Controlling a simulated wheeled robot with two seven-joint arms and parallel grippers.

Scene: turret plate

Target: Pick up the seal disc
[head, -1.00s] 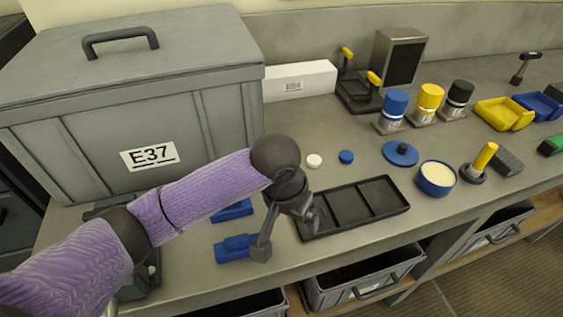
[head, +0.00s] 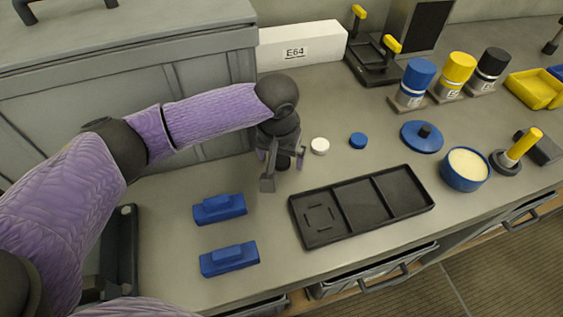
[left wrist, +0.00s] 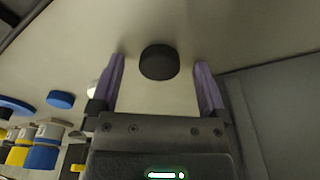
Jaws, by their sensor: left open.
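My left gripper (head: 284,170) is open, with its fingers pointing down over the bench near the grey bin. In the left wrist view a round black disc (left wrist: 159,62) lies on the bench between and just beyond the open fingertips (left wrist: 160,75), apart from both. In the head view the black disc is mostly hidden behind the gripper. A white disc (head: 320,146) and a blue disc (head: 358,140) lie to the right of the gripper. I cannot tell from a label which one is the seal disc. My right gripper is not in view.
A black three-compartment tray (head: 392,203) lies in front. Two blue blocks (head: 220,208) sit at left. A large grey bin (head: 190,80) and white box labelled E64 (head: 302,45) stand behind. A blue lid (head: 421,137) and cream-filled blue pot (head: 465,169) are at right.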

